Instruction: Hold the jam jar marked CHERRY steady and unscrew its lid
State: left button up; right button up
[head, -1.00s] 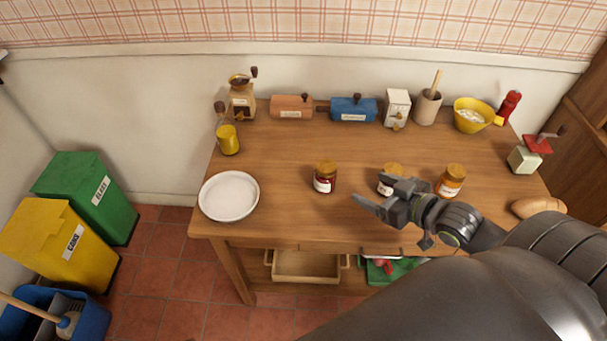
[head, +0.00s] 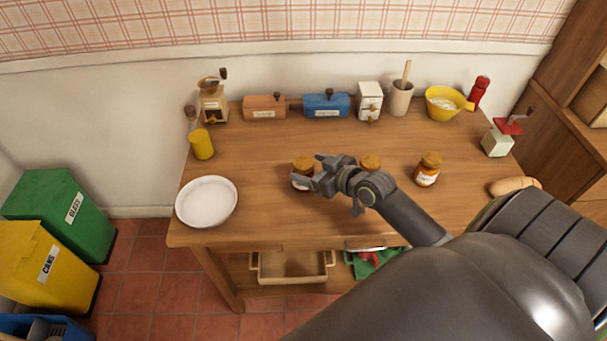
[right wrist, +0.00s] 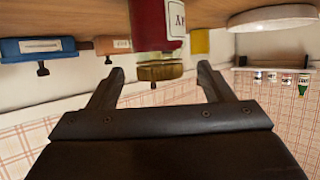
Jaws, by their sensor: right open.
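Three jam jars with gold lids stand in a row on the table. The left jar (head: 303,168) is partly hidden by my right gripper (head: 318,172). In the right wrist view, which is upside down, a dark red jar (right wrist: 153,25) with a gold lid (right wrist: 160,71) shows between the open fingers of my right gripper (right wrist: 160,75). Only the last letters of its white label show, so I cannot read the whole word. The middle jar (head: 370,161) is mostly behind my right arm. The right jar (head: 428,170) holds orange contents. My left gripper is out of view.
A white plate (head: 207,202) lies at the table's left front. A yellow cup (head: 201,144), a grinder (head: 213,103), an orange box (head: 264,108), a blue box (head: 326,105) and a yellow bowl (head: 444,104) stand along the back. Bread (head: 515,186) lies at right. The table (head: 255,150) is clear behind the jars.

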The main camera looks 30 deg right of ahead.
jog(key=x, duration=0.3)
jog(key=shift+w+f, duration=0.1)
jog(key=shift+w, duration=0.1)
jog(key=c, duration=1.2)
notch_tip(320, 180, up, 10)
jog(key=shift+r+p, duration=0.1)
jog(key=shift+p, duration=0.35)
jog(key=shift+c, duration=0.2)
jog(key=o, duration=0.6)
jog(key=shift+c, duration=0.2)
jog(key=c, duration=0.8)
jog(key=shift+a, duration=0.1)
